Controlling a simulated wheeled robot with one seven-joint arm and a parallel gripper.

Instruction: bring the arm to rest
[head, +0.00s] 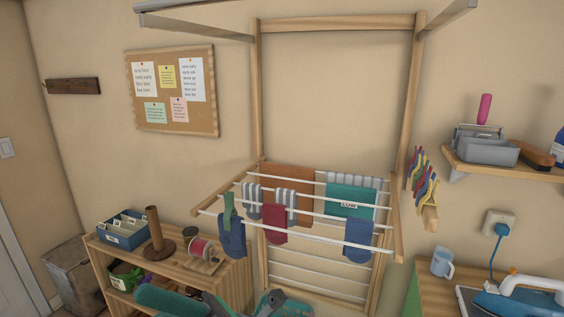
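Teal and dark parts of my arm show along the bottom edge of the head view, in front of the shelf unit and below the drying rack. The fingers of my gripper cannot be made out in this view. The arm parts are cut off by the frame's lower edge. I see nothing held.
A wall drying rack (325,229) with socks and cloths stands out in the middle. A wooden shelf unit (235,276) with a blue box (123,231) and spools is at left. A counter with an iron (520,300) and mug (442,263) is at right, under a wall shelf (514,168).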

